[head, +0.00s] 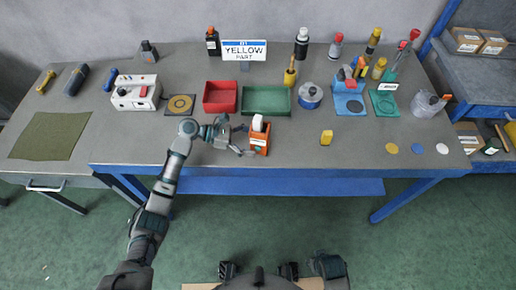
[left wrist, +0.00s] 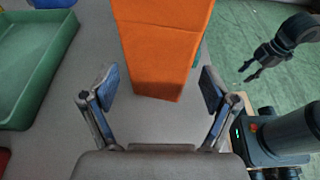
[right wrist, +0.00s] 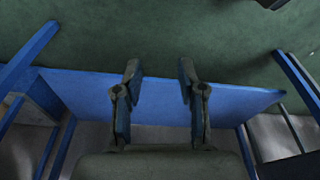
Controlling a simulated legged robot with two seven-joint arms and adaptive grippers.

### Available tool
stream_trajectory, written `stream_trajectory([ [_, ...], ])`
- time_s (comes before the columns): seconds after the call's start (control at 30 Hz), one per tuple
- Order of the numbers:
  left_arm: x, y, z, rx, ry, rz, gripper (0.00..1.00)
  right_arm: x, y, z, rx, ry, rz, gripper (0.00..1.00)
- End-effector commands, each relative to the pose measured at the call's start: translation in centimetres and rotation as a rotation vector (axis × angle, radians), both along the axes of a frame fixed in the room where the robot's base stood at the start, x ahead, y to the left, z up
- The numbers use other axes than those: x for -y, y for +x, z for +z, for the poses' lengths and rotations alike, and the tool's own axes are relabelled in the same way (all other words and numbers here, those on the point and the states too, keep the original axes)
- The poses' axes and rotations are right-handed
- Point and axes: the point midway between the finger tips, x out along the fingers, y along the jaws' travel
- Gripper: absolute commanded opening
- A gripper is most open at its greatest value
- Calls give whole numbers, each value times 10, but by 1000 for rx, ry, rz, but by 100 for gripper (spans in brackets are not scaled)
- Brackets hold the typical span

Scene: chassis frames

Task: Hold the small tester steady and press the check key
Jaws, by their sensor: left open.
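The small tester (head: 260,138), an orange block-like body with a white part on top, stands near the table's front edge in the head view. Its orange side (left wrist: 163,50) fills the upper middle of the left wrist view. My left gripper (head: 243,141) is open just left of the tester, its fingers spread to either side of the orange body, with gaps visible. The check key cannot be made out. My right gripper (right wrist: 157,85) is open and empty, over the floor and blue table frame in its wrist view.
A red bin (head: 220,108) and a green bin (head: 266,112) stand behind the tester. A white and red device (head: 136,96) stands at left. The table between tester and yellow block is clear.

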Motion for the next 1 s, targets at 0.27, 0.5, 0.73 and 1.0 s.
stream_trajectory([
  [0.27, 20, 0, -5, 1, 0, -1, 87, -1, 2, -24, -5, 1, 2, 40],
  [0.5, 23, 0, -7, 0, 1, 0, 87, -1, 2, -30, -6, 1, 2, 40],
  [0.73, 23, 0, -7, 0, 1, 0, 62, -1, 3, -30, -7, 0, 2, 40],
  [1.0, 23, 0, -8, 0, 1, 0, 40, -1, 3, -30, -7, 0, 2, 40],
])
